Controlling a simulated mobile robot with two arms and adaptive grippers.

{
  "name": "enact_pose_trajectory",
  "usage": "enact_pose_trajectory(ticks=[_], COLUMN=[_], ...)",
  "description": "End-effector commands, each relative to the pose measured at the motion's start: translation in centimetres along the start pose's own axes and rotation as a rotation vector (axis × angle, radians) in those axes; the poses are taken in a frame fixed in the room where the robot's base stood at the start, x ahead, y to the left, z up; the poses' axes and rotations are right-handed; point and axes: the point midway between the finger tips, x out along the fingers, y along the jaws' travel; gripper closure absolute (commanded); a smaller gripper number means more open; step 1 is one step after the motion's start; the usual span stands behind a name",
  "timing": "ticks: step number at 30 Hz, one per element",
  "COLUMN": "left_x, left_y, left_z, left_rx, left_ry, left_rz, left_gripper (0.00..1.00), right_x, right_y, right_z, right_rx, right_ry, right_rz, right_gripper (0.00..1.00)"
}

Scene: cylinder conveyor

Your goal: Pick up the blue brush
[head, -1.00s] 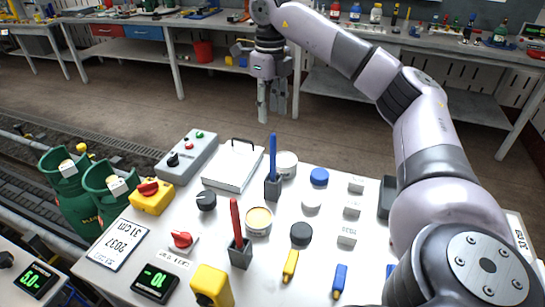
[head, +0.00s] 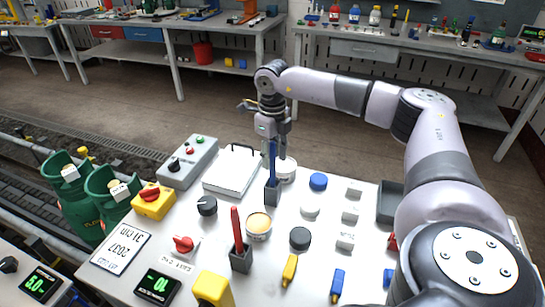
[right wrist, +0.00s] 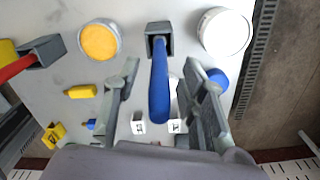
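The blue brush (head: 272,160) stands upright in a dark grey square holder (head: 272,192) on the white table. My right gripper (head: 277,140) points down at the brush's upper part, partly hidden behind it in the head view. In the right wrist view the gripper (right wrist: 161,66) is open, with one finger on each side of the blue brush (right wrist: 160,82). Both fingers look apart from the handle, and the brush's foot sits in its holder (right wrist: 160,30). My left gripper is not in view.
A red brush (head: 237,228) stands in a second grey holder (head: 241,258). A cup with orange content (head: 258,224) and a white cup (head: 285,170) stand near the blue brush's holder. A white box (head: 232,170), round lids and small labelled blocks (head: 350,214) share the table.

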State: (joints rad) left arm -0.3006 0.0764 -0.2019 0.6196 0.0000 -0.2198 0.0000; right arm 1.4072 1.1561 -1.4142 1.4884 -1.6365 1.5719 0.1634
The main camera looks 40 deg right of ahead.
Motion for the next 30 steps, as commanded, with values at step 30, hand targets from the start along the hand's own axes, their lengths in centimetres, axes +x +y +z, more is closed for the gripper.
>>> enact_pose_trajectory(ticks=[30], left_x=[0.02], left_y=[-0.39], left_z=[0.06], left_rx=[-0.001], left_ry=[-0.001], left_rz=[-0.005], left_gripper=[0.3], right_x=[-0.06], right_y=[0.01], right_z=[0.03], right_rx=[-0.001], right_ry=[0.0], right_rz=[0.0], right_gripper=[1.0])
